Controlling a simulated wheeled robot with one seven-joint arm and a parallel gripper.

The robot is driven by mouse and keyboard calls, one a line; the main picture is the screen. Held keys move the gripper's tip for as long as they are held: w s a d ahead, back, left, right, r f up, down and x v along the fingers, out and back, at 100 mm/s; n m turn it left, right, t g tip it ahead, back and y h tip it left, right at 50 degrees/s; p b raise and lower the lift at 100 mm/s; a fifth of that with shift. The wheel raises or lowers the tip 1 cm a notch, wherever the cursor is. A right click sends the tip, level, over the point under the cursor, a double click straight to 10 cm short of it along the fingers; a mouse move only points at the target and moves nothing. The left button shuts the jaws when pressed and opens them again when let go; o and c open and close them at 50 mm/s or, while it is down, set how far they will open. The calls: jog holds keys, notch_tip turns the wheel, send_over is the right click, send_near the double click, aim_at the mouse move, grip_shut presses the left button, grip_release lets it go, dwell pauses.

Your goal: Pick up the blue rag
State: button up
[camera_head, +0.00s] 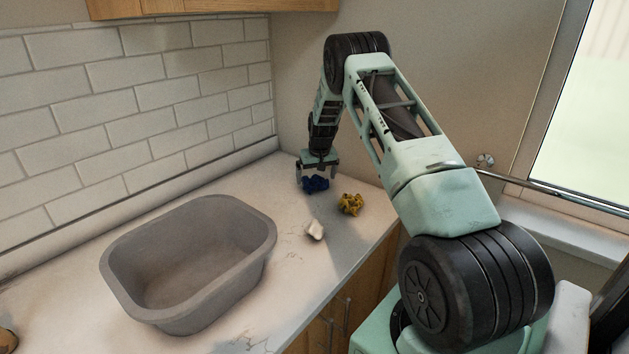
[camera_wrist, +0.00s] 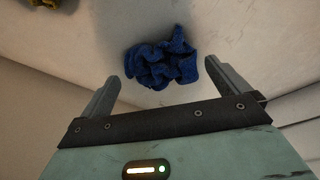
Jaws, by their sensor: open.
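The blue rag (camera_head: 316,184) lies crumpled on the countertop near the back corner in the head view. In the wrist view the rag (camera_wrist: 162,60) is just ahead of my gripper, around the middle of the span between the two fingers. My gripper (camera_head: 316,178) is directly above the rag, pointing down. In the wrist view my gripper (camera_wrist: 162,80) has its fingers apart with nothing held between them. I cannot tell exactly how far the fingertips are above the counter.
A small whitish object (camera_head: 315,230) lies nearer. A grey basin (camera_head: 262,232) stands at the left. Walls close off the back corner.

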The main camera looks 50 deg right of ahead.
aim_at(316, 179)
jog(key=shift+x, duration=1.25)
jog(key=c, duration=0.4)
notch_tip(316, 179, up, 10)
jog(key=b, duration=0.3)
jog(key=shift+f, duration=0.1)
jog(key=shift+f+b, duration=2.7)
jog(key=shift+f, duration=2.2)
